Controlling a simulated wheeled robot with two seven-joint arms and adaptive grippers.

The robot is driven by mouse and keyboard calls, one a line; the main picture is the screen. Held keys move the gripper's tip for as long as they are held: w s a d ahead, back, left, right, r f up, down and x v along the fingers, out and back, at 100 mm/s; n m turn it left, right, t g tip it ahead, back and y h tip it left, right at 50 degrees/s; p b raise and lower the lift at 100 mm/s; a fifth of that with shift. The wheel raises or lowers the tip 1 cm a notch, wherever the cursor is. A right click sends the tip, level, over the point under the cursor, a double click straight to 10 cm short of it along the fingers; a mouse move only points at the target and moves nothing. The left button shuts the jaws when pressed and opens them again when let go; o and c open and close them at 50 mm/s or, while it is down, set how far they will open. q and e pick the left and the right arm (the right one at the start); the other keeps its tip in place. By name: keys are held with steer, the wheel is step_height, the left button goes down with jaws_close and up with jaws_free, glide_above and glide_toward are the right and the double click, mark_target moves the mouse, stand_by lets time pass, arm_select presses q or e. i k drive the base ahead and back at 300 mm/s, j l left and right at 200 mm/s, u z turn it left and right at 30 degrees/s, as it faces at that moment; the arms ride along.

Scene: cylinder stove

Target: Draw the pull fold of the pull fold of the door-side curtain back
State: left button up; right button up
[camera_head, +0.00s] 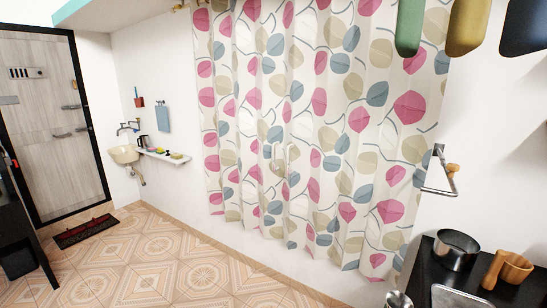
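A white curtain with pink, blue and beige leaf shapes hangs across the wall in the head view. Its door-side panel (226,112) is on the left and the other panel (365,120) is on the right. Their edges meet near the middle, so the curtain appears drawn shut. Two small pale upright shapes show close together there; the left one looks like the door-side pull fold (277,156), though it is hard to tell from the cloth. Neither of my grippers shows in this view.
A grey door (38,115) stands at the far left, with a dark mat (86,231) before it. A sink (125,154) and a narrow shelf (165,157) line the wall. A pot (455,250) stands on a dark counter at right. The tiled floor (160,260) is mostly clear.

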mark_target(272, 18)
steer(key=i, duration=1.1)
steer(key=u, duration=0.15)
